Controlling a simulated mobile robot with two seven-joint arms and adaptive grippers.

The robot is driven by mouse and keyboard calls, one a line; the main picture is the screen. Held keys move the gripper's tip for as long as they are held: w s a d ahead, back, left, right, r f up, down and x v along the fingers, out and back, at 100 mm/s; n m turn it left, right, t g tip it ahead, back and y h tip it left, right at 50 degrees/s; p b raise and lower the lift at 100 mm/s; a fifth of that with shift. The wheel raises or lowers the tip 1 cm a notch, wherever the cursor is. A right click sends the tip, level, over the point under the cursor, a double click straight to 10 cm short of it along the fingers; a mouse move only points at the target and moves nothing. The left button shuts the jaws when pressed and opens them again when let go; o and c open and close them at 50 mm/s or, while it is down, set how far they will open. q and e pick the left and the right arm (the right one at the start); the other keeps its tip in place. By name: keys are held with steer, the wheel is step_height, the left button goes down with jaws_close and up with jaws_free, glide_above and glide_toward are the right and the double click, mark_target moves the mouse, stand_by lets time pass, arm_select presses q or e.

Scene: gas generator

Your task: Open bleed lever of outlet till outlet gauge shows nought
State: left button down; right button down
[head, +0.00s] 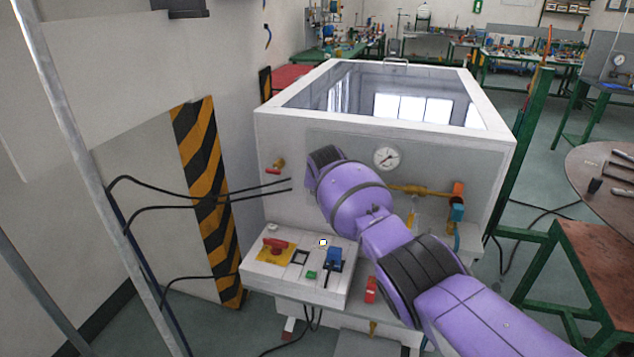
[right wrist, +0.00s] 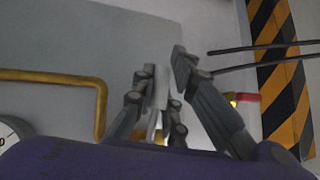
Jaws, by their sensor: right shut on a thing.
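The white generator cabinet (head: 280,140) stands ahead of me. A round gauge (head: 386,158) is on its front panel, its reading too small to make out; part of it shows in the right wrist view (right wrist: 12,135). My purple right arm reaches the panel left of the gauge and hides its own gripper in the head view. In the right wrist view my right gripper (right wrist: 165,82) is shut on a pale grey bar-like piece (right wrist: 158,90), perhaps the bleed lever. My left gripper is not in view.
A brass outlet pipe (head: 420,190) runs right to an orange-and-blue valve (head: 457,200). A red-handled brass fitting (head: 274,167) is left of my arm. Below is a control box (head: 258,282) with switches. Black cables (head: 210,205) cross at left by a striped panel (head: 205,170).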

steer(key=shift+s+d+f+n+h, duration=0.1)
steer(key=shift+d+n+h, duration=0.25)
steer(key=shift+h, duration=0.15)
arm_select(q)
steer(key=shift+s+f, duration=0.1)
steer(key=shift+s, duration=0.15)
arm_select(e)
steer(key=shift+d, duration=0.1)
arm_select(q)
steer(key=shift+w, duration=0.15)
arm_select(e)
steer(key=shift+d, duration=0.1)
steer(key=c, duration=1.8)
jaws_free()
steer(key=shift+o, duration=0.2)
steer(key=v, duration=1.2)
steer(key=shift+r, duration=0.2)
